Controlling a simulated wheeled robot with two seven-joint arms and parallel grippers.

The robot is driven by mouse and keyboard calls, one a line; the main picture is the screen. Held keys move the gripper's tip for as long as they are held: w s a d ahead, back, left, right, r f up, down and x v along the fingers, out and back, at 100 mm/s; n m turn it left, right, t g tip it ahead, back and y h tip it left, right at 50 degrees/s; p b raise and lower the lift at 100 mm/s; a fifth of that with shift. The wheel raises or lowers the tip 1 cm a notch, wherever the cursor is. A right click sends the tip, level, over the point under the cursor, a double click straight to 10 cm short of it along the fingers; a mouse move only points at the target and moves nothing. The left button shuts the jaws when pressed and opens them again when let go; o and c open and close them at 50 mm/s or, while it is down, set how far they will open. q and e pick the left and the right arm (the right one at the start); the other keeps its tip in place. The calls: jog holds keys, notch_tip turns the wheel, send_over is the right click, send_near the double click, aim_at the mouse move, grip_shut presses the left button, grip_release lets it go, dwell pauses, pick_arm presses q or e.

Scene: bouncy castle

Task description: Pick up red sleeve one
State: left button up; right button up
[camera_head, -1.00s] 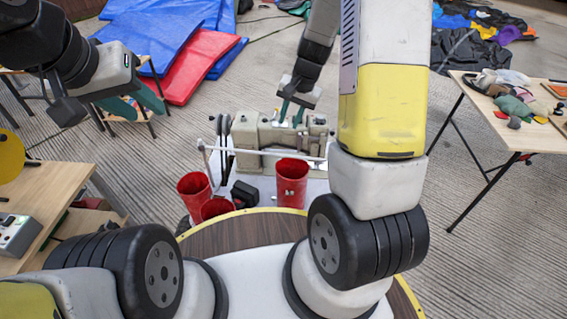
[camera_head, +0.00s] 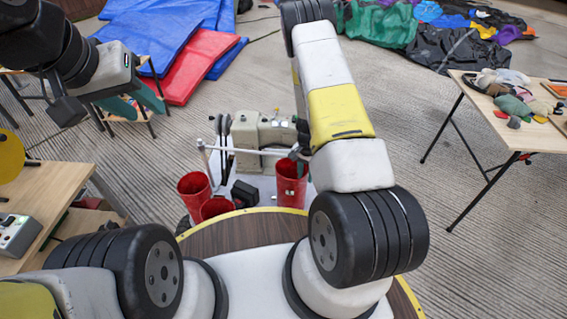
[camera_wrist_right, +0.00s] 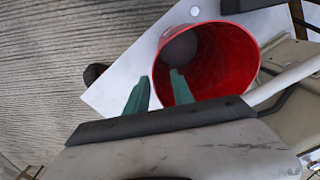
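Three red, open-topped cylindrical sleeves stand on the white cart surface: one at left (camera_head: 195,190), one in the middle (camera_head: 215,208) and one at right (camera_head: 291,187). No label shows which is sleeve one. My right gripper (camera_head: 299,153) is at the top of the right sleeve, partly hidden by my arm. In the right wrist view my right gripper (camera_wrist_right: 159,94) is open. One teal finger overlaps the opening of the red sleeve (camera_wrist_right: 232,50); the other is outside its rim. Contact cannot be told. My left gripper (camera_head: 136,106) is open and empty at upper left.
A beige machine (camera_head: 262,132) stands behind the sleeves, with a pale bar (camera_head: 240,151) in front. A black block (camera_head: 245,193) sits between the sleeves. A cluttered table (camera_head: 535,125) is at right, a wooden bench (camera_head: 60,195) at left.

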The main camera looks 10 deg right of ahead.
jog(key=shift+w+d+f, duration=0.1)
jog(key=shift+f, duration=1.4)
grip_shut()
